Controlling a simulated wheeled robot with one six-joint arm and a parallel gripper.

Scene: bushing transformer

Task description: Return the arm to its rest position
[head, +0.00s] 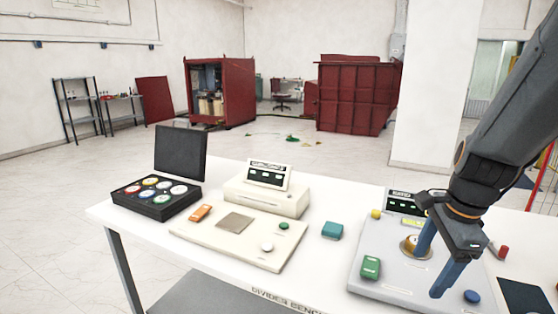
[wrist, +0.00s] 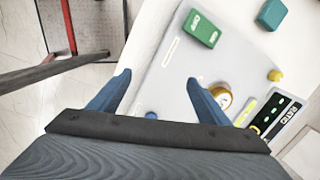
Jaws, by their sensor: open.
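My gripper (head: 428,274) is at the end of my arm on the right of the head view, fingers pointing down over a grey panel (head: 385,287) on the white bench. Its two blue fingers stand apart with nothing between them; the wrist view also shows the gripper (wrist: 158,80) open and empty. A gold-rimmed round piece (head: 409,243) sits on the panel close beside one finger; in the wrist view the round piece (wrist: 222,97) lies just outside the right finger. A green block (head: 371,267) is on the panel's left part. Height above the panel is hard to tell.
The white bench (head: 130,212) also bears a teal block (head: 332,230), a cream console (head: 262,196), a cream plate with an orange block (head: 201,212), and an open black case (head: 157,207). A display (head: 402,198) stands behind the panel. Red railings (wrist: 68,25) stand beside the bench.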

